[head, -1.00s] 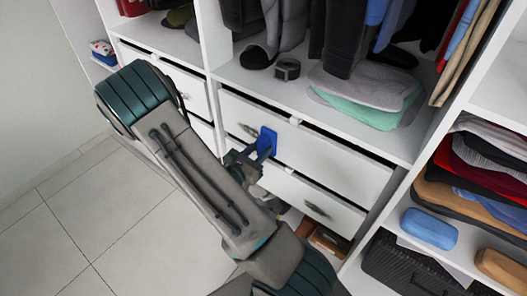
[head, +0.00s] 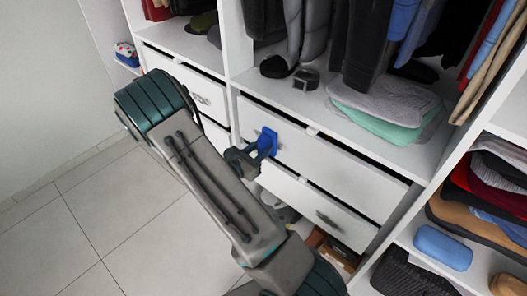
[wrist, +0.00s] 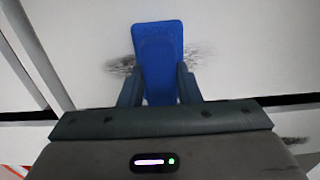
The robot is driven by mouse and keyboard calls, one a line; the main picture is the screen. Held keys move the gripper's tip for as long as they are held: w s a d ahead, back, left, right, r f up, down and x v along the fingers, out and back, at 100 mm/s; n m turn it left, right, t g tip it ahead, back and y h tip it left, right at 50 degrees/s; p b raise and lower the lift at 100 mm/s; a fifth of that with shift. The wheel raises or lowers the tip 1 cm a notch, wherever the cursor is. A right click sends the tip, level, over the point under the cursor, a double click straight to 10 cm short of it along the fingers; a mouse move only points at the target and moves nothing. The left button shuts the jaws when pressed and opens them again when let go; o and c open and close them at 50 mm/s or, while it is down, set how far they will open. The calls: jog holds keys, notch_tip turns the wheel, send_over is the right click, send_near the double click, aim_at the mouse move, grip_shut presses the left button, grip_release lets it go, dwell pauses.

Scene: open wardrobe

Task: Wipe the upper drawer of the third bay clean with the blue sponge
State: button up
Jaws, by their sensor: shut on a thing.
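My gripper (wrist: 160,92) is shut on the blue sponge (wrist: 158,45), which also shows upright in the head view (head: 266,141). The sponge is at the white upper drawer (head: 335,168) of the middle bay, near the left part of its front. In the wrist view a dark smudge (wrist: 122,65) shows on the drawer front on both sides of the sponge; the sponge covers its middle. Whether the sponge touches the front cannot be told for sure.
The lower drawer (head: 308,205) below has a dark mark too. Folded clothes (head: 388,105) lie on the shelf above. A blue rounded object (head: 443,247) sits on the right shelf. Open tiled floor (head: 75,225) lies to the left.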

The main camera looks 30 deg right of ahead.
jog(key=shift+w+a, duration=0.5)
jog(key=shift+w, duration=0.9)
jog(key=shift+w+a, duration=0.5)
jog(key=shift+w, duration=0.9)
jog(key=shift+w+a, duration=0.5)
jog(key=shift+w, duration=0.9)
jog(key=shift+s+d+b, duration=0.25)
jog(key=shift+s+d, duration=0.8)
jog(key=shift+s, duration=1.8)
jog(key=shift+s+d+b, duration=0.2)
jog(key=shift+s+d, duration=0.8)
jog(key=shift+s, duration=1.85)
jog(key=shift+s+d+b, duration=0.25)
jog(key=shift+s+d, duration=0.8)
jog(key=shift+s, duration=1.8)
jog(key=shift+a, duration=0.1)
jog(key=p+v, duration=0.1)
jog(key=v, duration=0.6)
jog(key=shift+p, duration=0.3)
